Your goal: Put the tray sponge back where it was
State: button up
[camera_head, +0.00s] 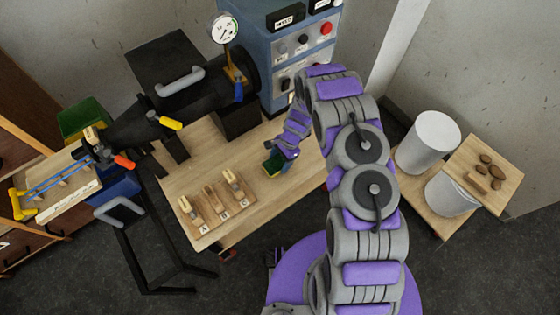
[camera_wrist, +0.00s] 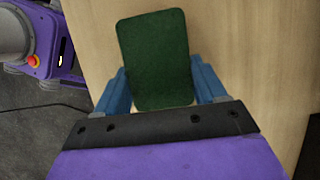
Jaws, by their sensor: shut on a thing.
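The sponge (camera_head: 271,167) is at the right part of the wooden table, in the head view; it looks green with a yellow part. In the wrist view its dark green face (camera_wrist: 154,55) fills the space between the two blue fingers. My gripper (camera_head: 279,161) is shut on it. I cannot tell whether the sponge touches the table top or is held just above it. A wooden tray (camera_head: 38,208) with a blue rod and tools stands at the far left; a label is on its front edge.
The wooden table (camera_head: 215,160) holds several lettered wooden blocks (camera_head: 212,200) left of the sponge. A black machine with a gauge (camera_head: 223,28) and a blue control cabinet (camera_head: 295,50) stand behind. White cylinders (camera_head: 430,140) stand on the right. The table is bare around the sponge.

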jog(key=shift+a, duration=0.1)
jog(key=o, duration=1)
jog(key=shift+d, duration=0.35)
jog(key=shift+a, duration=0.15)
